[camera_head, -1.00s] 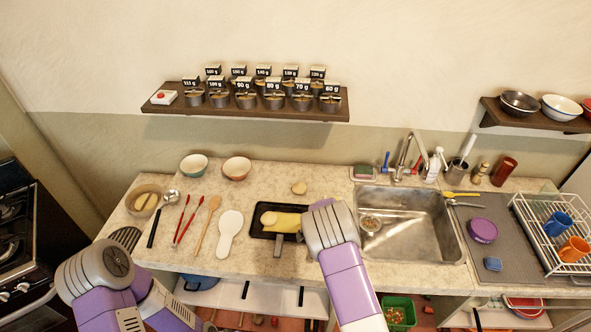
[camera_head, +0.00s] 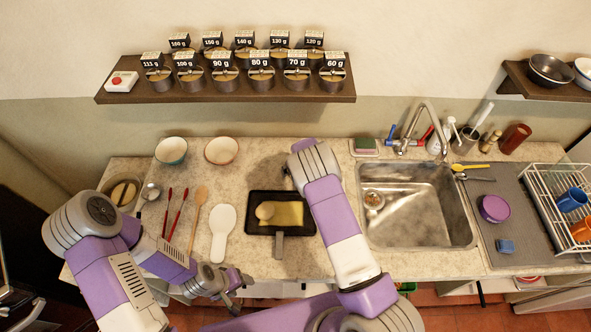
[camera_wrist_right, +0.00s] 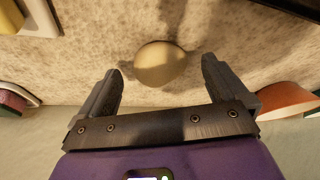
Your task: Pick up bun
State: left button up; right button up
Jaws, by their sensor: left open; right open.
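A round tan bun (camera_wrist_right: 160,63) lies on the speckled counter in the right wrist view. My right gripper (camera_wrist_right: 160,68) is open, with its fingers on either side of the bun. Gaps show between the bun and both fingers. In the head view, my right arm (camera_head: 318,185) reaches over the counter behind the tray and hides this bun. Another round, bun-like piece (camera_head: 265,211) lies on the black tray (camera_head: 252,226) beside a yellow slab (camera_head: 289,214). My left gripper (camera_head: 233,287) is open and empty, low near the counter's front edge.
A white spoon rest (camera_head: 222,232), a wooden spoon (camera_head: 197,215) and red-handled utensils lie left of the tray. Two bowls (camera_head: 171,151) (camera_head: 222,150) stand at the back. The sink (camera_head: 415,205) is right of my right arm. A shelf (camera_head: 225,92) with canisters hangs above.

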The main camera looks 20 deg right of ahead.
jog(key=shift+x, duration=1.2)
jog(key=shift+r, duration=0.1)
jog(key=shift+w, duration=0.1)
jog(key=c, duration=1.1)
